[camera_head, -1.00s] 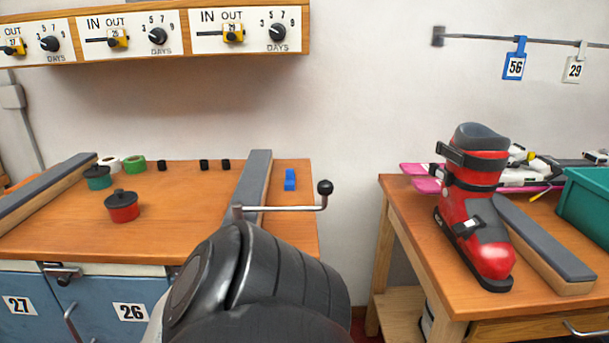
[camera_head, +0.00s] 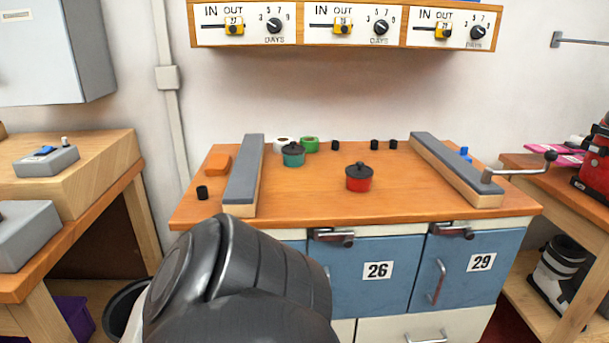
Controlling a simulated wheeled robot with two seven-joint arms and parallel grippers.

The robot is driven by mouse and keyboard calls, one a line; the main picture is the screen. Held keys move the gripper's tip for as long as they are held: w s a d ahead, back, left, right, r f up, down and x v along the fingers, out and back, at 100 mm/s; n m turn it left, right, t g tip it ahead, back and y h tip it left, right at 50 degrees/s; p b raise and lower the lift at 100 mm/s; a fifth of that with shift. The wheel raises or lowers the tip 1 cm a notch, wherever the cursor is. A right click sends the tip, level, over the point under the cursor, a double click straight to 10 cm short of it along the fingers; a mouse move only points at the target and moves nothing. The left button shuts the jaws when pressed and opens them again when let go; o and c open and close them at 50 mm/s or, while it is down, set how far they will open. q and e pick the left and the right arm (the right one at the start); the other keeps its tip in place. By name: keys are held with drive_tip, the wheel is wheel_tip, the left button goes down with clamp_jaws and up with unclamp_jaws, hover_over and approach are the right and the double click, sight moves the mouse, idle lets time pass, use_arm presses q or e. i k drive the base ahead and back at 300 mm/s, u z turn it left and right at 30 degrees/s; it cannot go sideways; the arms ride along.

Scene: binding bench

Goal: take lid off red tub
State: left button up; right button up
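The red tub (camera_head: 359,184) stands upright on the wooden bench, right of the middle of the picture. Its black lid (camera_head: 360,170) with a small knob sits on top of it. A teal tub (camera_head: 293,160) with a dark lid stands behind it to the left. A dark rounded arm part of mine fills the lower middle of the picture, in front of the bench and well short of the red tub. Neither gripper's fingers show.
Grey-topped rests (camera_head: 244,172) and (camera_head: 452,165) flank the tubs on the bench (camera_head: 310,205). Green tape (camera_head: 310,144), white tape and small black pieces line the back. A crank handle (camera_head: 520,171) juts out at right. Free bench top surrounds the red tub.

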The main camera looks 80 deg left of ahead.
sight(359, 170)
drive_tip(key=k, duration=0.2)
drive_tip(key=u, duration=1.25)
